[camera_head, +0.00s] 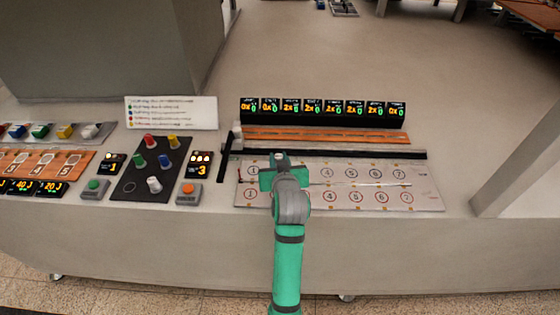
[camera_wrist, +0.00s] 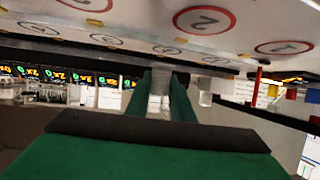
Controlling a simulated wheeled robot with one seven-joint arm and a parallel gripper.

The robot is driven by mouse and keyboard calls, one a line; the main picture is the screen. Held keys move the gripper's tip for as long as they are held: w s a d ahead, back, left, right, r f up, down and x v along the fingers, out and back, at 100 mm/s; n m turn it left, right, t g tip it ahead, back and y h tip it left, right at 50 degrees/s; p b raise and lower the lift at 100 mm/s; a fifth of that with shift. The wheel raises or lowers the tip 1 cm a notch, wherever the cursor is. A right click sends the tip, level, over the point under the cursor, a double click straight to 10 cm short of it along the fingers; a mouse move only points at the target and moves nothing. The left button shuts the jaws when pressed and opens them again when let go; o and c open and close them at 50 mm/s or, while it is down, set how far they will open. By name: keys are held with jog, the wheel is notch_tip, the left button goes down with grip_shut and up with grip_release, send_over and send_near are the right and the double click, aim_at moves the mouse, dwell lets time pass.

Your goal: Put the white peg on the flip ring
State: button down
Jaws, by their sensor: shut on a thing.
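The white peg (camera_head: 153,185) stands on a black board (camera_head: 163,152) left of centre in the head view, among red, yellow and green pegs. An empty outlined ring (camera_head: 129,187) lies to its left on the board; I cannot tell if it is the flip ring. My gripper (camera_head: 280,170) is to the right of the board, over the left part of a pale panel with numbered circles (camera_head: 425,185). In the wrist view my gripper (camera_wrist: 162,82) is shut on a pale post (camera_wrist: 160,101), which I cannot identify. My arm hides its fingertips in the head view.
Behind the panel are a dark rail (camera_head: 380,153), an orange strip (camera_head: 330,136) and a row of displays (camera_head: 325,111). An orange button (camera_head: 188,188) and a green button (camera_head: 94,184) flank the board. A white sign (camera_head: 171,112) stands behind it.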

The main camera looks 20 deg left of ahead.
jog(key=shift+s+a+f, duration=0.15)
jog(key=shift+s+f, duration=0.05)
jog(key=shift+f, duration=0.6)
jog(key=shift+s, duration=0.1)
jog(key=shift+f, duration=0.15)
jog(key=c, duration=1.5)
grip_release()
jog(key=shift+c, duration=0.2)
jog(key=v, duration=1.2)
